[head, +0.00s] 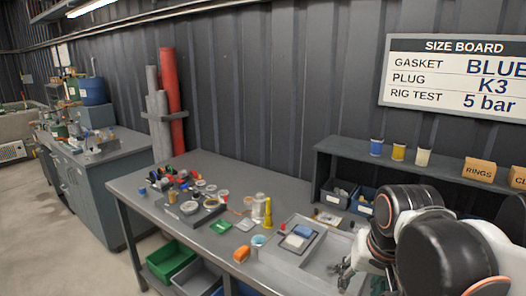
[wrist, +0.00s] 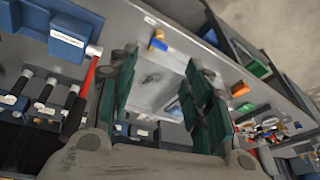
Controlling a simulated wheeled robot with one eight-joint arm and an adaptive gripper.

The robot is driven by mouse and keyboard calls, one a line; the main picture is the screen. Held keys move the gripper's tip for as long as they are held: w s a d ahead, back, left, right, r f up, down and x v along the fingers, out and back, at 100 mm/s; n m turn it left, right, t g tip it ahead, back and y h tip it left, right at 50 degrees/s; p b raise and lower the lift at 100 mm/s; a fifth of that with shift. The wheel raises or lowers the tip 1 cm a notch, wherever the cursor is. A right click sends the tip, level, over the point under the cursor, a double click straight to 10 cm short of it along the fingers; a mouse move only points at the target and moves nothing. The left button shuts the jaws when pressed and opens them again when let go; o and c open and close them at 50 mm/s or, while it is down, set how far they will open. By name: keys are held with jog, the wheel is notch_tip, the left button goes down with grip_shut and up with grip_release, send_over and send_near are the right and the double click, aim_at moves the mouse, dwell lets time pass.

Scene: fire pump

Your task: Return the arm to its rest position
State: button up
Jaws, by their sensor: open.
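My arm (head: 440,240) reaches in from the right side of the head view, bent over the right end of the workbench (head: 140,190). My gripper (head: 346,268) is over or beside the grey tray (head: 290,262) at the bench's front right; its exact height is unclear. In the wrist view my gripper (wrist: 158,68) shows two green-padded fingers spread apart with nothing held between them. A pale surface with a small dark item lies beyond the fingers.
A shelf (head: 345,152) with cups and boxes (head: 479,171) stands behind my arm. A green bin (head: 170,258) sits below the bench. Open floor (head: 70,245) lies at left. The wrist view shows a red-handled tool (wrist: 82,88).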

jog(key=s+n+t, duration=0.3)
jog(key=s, duration=0.3)
jog(key=shift+s+f, duration=0.35)
jog(key=shift+s, duration=0.05)
